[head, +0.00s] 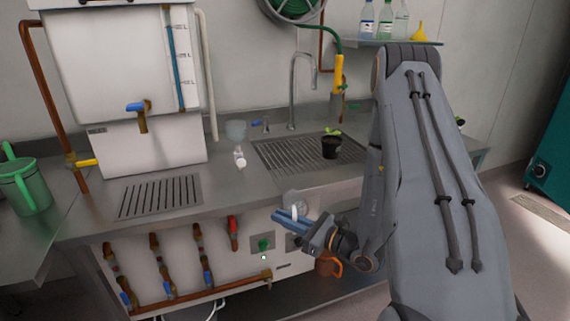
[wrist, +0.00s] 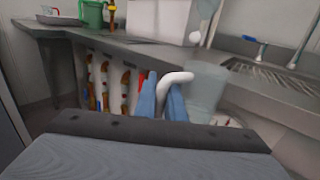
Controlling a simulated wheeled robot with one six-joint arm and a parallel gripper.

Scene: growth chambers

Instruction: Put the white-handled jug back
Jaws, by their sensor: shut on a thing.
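The white-handled jug has a clear, see-through body (head: 297,198) and a white handle. My gripper (head: 290,221) has blue fingers shut on the handle, in front of the counter's front panel. In the wrist view the white handle (wrist: 176,77) rises between the blue fingers (wrist: 162,98), and the clear body (wrist: 207,88) is just to their right. The jug's lower part is partly hidden in the wrist view. I cannot tell whether it holds any liquid.
A clear item with a white part (head: 239,157) stands on the counter (head: 222,185) left of the sink grating (head: 280,155). A potted seedling (head: 331,146) stands on the grating. A green jug (head: 30,190) is at far left; an orange jug (head: 328,264) is below the counter.

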